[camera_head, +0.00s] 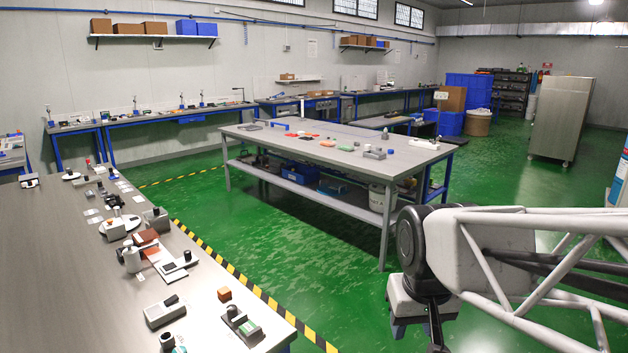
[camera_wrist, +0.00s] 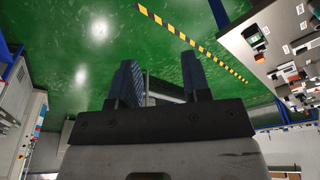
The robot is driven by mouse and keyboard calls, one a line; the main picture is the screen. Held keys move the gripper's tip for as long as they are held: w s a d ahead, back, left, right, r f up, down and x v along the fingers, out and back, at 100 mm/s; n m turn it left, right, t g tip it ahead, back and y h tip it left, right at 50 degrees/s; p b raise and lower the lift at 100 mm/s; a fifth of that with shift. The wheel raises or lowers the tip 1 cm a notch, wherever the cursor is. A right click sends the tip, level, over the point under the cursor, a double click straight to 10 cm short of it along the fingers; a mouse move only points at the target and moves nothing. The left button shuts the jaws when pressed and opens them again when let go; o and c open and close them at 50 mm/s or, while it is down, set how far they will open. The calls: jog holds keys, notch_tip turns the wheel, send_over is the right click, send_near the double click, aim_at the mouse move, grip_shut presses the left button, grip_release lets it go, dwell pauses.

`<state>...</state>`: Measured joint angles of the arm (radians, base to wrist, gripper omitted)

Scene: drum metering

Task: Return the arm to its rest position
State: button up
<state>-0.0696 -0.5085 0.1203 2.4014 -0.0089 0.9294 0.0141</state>
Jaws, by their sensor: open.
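My gripper (camera_wrist: 160,85) shows in the wrist view, with its two dark fingers apart and nothing visible between them. Beyond the fingers is green floor, with a small grey and dark item partly seen between them that I cannot make out. In the head view my arm (camera_head: 500,250) reaches in from the right, over the green floor between the two tables. Its end hangs down at the lower edge, and the fingers are not clearly seen there. It looks apart from the tables.
A grey table (camera_head: 60,270) at the left holds several small instruments and blocks, including a brown cube (camera_head: 224,294). A middle table (camera_head: 340,148) holds more small items. A yellow and black floor stripe (camera_head: 240,277) runs along the left table. A grey cabinet (camera_head: 562,118) stands at the back right.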

jog(key=s+d+f, duration=0.1)
jog(key=s+d, duration=0.2)
jog(key=s, duration=0.4)
jog(key=shift+s+f+m, duration=0.25)
jog(key=shift+s+m, duration=0.1)
jog(key=shift+m, duration=0.05)
